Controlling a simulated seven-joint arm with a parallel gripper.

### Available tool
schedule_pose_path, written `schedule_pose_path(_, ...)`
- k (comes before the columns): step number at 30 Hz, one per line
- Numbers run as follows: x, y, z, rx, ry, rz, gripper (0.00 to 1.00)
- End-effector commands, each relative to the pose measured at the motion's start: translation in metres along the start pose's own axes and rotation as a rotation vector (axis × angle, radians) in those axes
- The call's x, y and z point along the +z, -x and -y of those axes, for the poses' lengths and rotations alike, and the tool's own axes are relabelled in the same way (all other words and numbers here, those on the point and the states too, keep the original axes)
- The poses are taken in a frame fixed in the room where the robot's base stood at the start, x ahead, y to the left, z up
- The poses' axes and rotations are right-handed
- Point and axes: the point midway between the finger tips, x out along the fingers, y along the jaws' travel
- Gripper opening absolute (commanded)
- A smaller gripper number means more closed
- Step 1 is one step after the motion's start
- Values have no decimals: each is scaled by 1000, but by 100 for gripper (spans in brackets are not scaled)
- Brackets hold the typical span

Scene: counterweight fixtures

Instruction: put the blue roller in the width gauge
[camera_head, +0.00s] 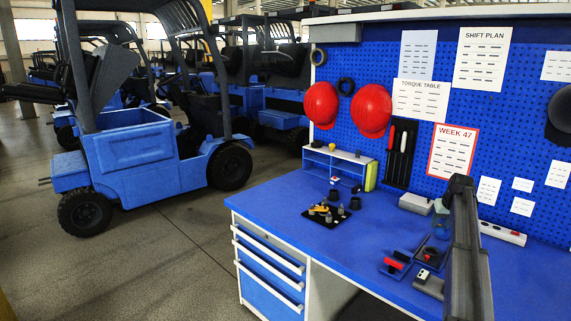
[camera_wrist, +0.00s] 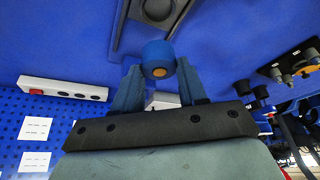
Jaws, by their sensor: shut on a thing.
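The blue roller (camera_wrist: 158,60) has an orange centre on its end face and sits between the fingertips in the wrist view. My gripper (camera_wrist: 157,85) is shut on it. In the head view my gripper (camera_head: 440,226) is over the right part of the bench, partly behind my arm, and the roller cannot be made out.
On the blue bench (camera_head: 310,258), a small tray with a red piece (camera_head: 394,264) and a dark block (camera_head: 429,284) lie near my gripper. A black plate with several pegs (camera_head: 325,214) stands left. A power strip (camera_head: 502,233) lies along the pegboard. The bench's front left is clear.

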Motion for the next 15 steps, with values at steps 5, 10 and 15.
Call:
schedule_pose_path(5, 43, 9, 5, 55, -133, 0, 8)
schedule_pose_path(10, 97, 18, 19, 91, -219, 1, 8)
schedule_pose_path(15, 155, 23, 73, 95, -229, 0, 8)
